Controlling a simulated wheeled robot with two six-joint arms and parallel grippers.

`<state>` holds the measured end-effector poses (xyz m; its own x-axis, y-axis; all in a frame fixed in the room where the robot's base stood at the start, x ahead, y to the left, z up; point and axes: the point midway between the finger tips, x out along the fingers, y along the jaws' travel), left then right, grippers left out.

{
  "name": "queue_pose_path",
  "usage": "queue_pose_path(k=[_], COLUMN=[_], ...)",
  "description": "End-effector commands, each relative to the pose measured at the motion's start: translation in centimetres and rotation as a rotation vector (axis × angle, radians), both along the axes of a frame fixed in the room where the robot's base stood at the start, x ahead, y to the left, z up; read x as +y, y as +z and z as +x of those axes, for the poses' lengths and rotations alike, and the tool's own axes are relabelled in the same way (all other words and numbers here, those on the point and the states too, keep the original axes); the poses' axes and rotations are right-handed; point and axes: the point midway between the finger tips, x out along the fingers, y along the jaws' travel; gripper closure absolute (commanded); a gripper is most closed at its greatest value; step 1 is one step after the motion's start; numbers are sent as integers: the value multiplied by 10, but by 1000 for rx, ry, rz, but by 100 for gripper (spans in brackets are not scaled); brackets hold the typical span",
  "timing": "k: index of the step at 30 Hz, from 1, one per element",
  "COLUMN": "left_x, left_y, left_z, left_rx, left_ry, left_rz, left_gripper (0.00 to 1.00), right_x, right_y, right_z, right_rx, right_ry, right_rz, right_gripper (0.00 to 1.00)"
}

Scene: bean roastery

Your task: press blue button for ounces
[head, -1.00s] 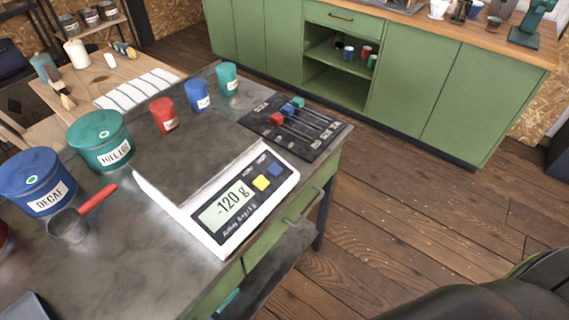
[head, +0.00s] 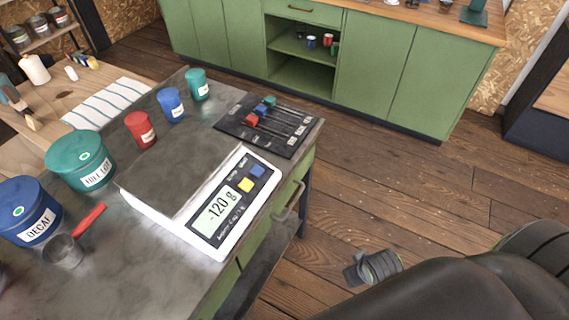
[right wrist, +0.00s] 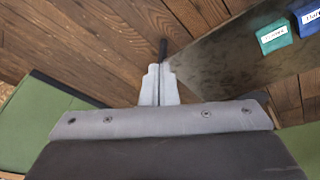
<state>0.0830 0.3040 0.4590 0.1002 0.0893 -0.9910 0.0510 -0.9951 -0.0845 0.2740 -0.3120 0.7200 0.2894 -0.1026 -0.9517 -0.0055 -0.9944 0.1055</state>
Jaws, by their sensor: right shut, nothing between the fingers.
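A white scale (head: 212,205) with a grey weighing plate stands on the metal-topped table. Its display (head: 215,211) reads -120 g. A yellow button (head: 245,184) and a blue button (head: 257,170) sit beside the display, the blue one farther from it. My right gripper (head: 366,268) is in the lower right of the head view, off the table over the wooden floor and apart from the scale. In the right wrist view its fingers (right wrist: 161,72) are together with nothing between them. My left gripper is not in view.
A blue DECAF canister (head: 28,212), a green canister (head: 80,160) and a red-handled scoop (head: 65,250) stand left of the scale. Red, blue and green cups stand behind it. A black slider panel (head: 268,124) lies at the table's far right corner. The floor right of the table is clear.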

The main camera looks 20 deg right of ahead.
Motion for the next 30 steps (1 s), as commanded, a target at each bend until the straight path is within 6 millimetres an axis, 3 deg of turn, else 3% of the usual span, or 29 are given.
queue_pose_path(k=[1,6,12,21,30], left_x=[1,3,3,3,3], left_y=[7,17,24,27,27], left_z=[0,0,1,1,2], left_rx=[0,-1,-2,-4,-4], left_ry=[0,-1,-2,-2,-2], left_rz=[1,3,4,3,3], left_gripper=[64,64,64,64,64], right_x=[3,21,55,105,133], right_y=[25,95,163,245,308], right_z=[8,41,96,176,224], right_rx=[-23,-113,-278,-603,-878], right_ry=[27,201,556,1099,1416], right_rz=[2,25,40,-21,-127], right_gripper=[100,100,100,100,100])
